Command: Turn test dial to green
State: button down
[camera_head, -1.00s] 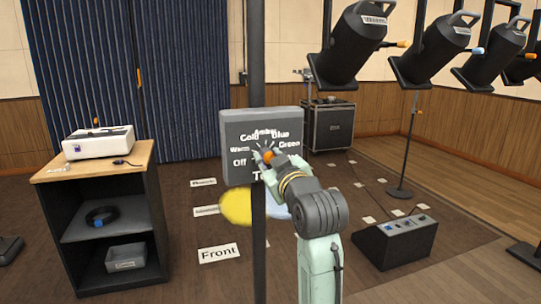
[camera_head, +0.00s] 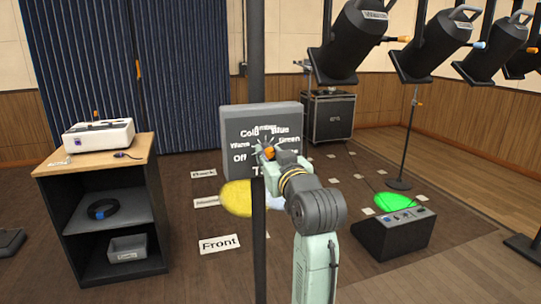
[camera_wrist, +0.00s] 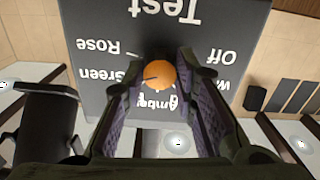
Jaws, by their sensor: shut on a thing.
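The test dial (camera_head: 268,152) is an orange knob, seen also in the wrist view (camera_wrist: 158,73). My gripper (camera_wrist: 157,82) has a finger on each side of the knob and is shut on it. In the upside-down wrist view, a dark mark on the knob points left towards the Green label (camera_wrist: 97,75). The fingers partly cover the lower labels.
A green light pool (camera_head: 400,201) lies behind the small control box (camera_head: 392,236) at right. A yellow pool (camera_head: 236,199) lies below the panel. A shelf unit (camera_head: 100,215) stands at left. Black lamps (camera_head: 350,40) hang at upper right.

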jog(key=c, duration=1.3)
grip_release()
jog(key=shift+s, duration=0.1)
jog(key=v, duration=1.2)
